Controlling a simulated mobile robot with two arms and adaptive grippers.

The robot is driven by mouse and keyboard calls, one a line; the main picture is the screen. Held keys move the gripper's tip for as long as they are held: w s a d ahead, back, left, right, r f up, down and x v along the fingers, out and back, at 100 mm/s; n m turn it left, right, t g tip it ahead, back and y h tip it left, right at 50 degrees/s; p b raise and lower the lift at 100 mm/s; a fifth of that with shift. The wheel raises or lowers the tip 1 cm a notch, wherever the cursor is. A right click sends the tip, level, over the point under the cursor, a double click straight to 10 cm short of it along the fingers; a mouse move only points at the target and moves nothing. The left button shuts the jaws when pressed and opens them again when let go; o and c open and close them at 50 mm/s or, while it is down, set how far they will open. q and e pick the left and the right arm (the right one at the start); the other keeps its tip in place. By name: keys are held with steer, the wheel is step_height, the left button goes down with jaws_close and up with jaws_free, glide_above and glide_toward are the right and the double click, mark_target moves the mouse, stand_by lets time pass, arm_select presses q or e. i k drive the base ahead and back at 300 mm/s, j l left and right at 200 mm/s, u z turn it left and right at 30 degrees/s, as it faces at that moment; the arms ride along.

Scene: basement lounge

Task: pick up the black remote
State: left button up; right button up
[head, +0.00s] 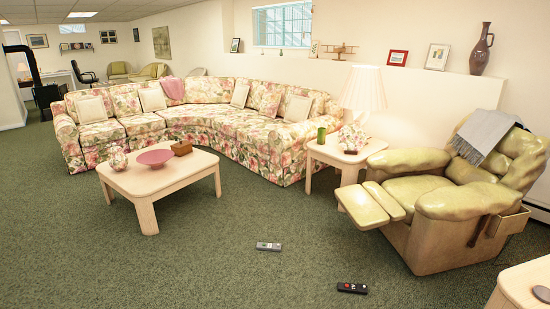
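The black remote (352,288) lies flat on the green carpet near the bottom of the head view, right of centre. It has light and red markings. A grey remote (268,246) lies on the carpet farther back and to the left, clearly apart from the black one. Neither of my grippers is in the head view.
A low coffee table (123,181) stands left of centre, before a floral sectional sofa (224,119). A green recliner (433,194) with its footrest out is at the right. A light table (517,284) cuts into the bottom right corner. The carpet (190,270) around the remotes is clear.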

mark_target(352, 289)
steer(key=i+u, duration=0.3)
steer(key=i, duration=1.55)
steer(key=i+z, duration=0.75)
steer(key=z, duration=0.15)
steer(key=i+j+z, duration=0.25)
steer(key=z, duration=0.25)
steer(key=i, duration=0.1)
